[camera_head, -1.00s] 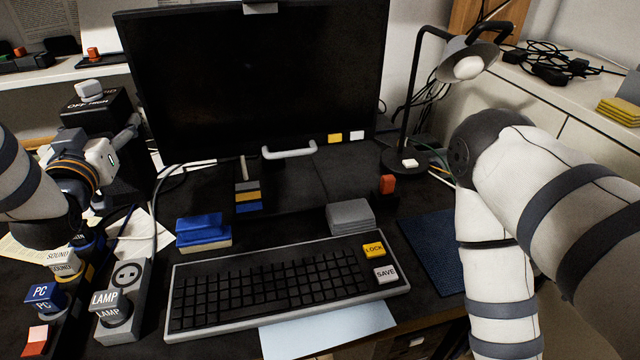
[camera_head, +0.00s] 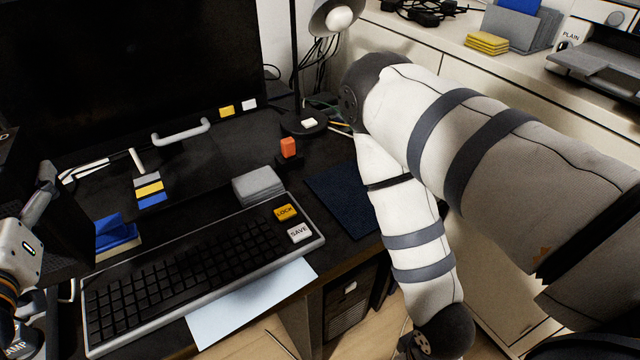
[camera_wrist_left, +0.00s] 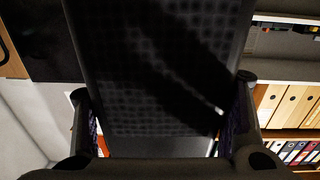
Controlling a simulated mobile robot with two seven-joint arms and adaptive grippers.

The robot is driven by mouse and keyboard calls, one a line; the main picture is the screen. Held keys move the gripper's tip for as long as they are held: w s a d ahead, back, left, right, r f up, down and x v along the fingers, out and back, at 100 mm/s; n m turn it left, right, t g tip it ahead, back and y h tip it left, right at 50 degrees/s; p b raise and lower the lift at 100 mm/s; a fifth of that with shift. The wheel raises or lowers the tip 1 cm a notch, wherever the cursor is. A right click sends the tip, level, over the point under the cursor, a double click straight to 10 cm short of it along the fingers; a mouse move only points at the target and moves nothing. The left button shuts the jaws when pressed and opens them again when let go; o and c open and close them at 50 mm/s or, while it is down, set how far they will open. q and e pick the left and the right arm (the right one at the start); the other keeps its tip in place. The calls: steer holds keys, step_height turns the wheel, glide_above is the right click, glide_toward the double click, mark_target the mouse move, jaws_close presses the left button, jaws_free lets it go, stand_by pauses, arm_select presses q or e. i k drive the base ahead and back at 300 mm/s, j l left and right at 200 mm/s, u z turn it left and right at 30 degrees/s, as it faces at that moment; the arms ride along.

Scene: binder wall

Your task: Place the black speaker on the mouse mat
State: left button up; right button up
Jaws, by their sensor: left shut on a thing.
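The black speaker (camera_head: 70,232), a dark box, is at the left edge of the head view, in front of the monitor and beside the keyboard's left end. My left gripper (camera_head: 42,200) is shut on it. In the left wrist view the speaker's dotted grille (camera_wrist_left: 160,70) fills the space between the two fingers (camera_wrist_left: 162,125). The dark blue mouse mat (camera_head: 345,197) lies flat and bare on the desk, right of the keyboard. My right arm passes just right of the mat; its gripper is out of view. The speaker's underside is hidden.
The keyboard (camera_head: 190,270) with LOCK and SAVE keys lies between speaker and mat. A grey stack (camera_head: 258,185), an orange block (camera_head: 288,147) and the lamp base (camera_head: 304,123) stand near the mat. A blue stack (camera_head: 115,232) is beside the speaker. The monitor (camera_head: 130,70) stands behind.

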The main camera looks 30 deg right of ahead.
mark_target(359, 191)
steer(key=k+l+z, duration=0.1)
steer(key=l, duration=0.3)
steer(key=k+l, duration=0.2)
steer(key=l, duration=0.2)
steer(key=k+l+z, duration=0.15)
steer(key=l, duration=0.25)
steer(key=k+l+z, duration=0.1)
steer(key=l, duration=0.3)
steer(key=k+l, duration=0.15)
steer(key=l, duration=0.3)
steer(key=z, duration=0.05)
